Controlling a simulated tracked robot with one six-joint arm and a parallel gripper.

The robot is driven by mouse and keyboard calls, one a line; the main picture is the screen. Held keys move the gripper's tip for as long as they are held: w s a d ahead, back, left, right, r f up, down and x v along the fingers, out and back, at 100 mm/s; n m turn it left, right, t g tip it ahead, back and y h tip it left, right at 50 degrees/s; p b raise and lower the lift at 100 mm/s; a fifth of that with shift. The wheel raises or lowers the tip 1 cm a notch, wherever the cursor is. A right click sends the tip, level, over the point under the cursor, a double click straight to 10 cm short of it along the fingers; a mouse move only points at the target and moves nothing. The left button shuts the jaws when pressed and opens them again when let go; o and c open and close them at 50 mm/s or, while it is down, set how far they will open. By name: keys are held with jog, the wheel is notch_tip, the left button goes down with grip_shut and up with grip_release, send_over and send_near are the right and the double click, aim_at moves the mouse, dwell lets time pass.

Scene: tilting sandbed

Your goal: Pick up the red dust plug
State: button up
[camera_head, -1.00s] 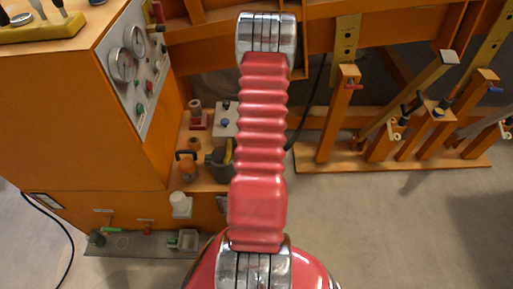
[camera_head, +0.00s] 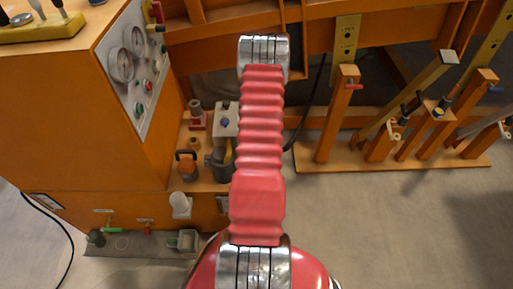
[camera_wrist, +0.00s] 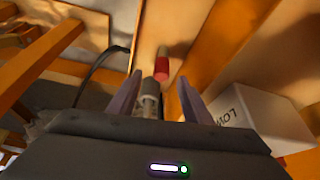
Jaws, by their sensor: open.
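A short red cylinder (camera_wrist: 162,68), which looks like the red dust plug, shows in the wrist view just beyond the gap between my fingertips. A grey cylindrical fitting (camera_wrist: 150,92) is in line with it, nearer to me. My gripper (camera_wrist: 160,80) is open, with one finger on each side of the grey fitting. I see no contact between the fingers and the red cylinder. In the head view my gripper is hidden behind my red arm, and I cannot tell which small red part there is the plug.
In the wrist view a white box (camera_wrist: 262,118) with black lettering is close to my right finger, and a black cable (camera_wrist: 98,60) runs at the left. The head view shows an orange cabinet (camera_head: 85,120) with gauges at left and wooden posts (camera_head: 335,115) at right.

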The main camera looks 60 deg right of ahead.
jog(key=shift+w+d+f, duration=0.15)
jog(key=shift+d+f, duration=0.05)
jog(key=shift+f, duration=0.5)
jog(key=shift+f, duration=0.1)
jog(key=shift+x, duration=2.55)
jog(key=shift+w, duration=0.1)
jog(key=shift+c, duration=0.2)
jog(key=c, duration=1.1)
jog(key=shift+r, duration=5.05)
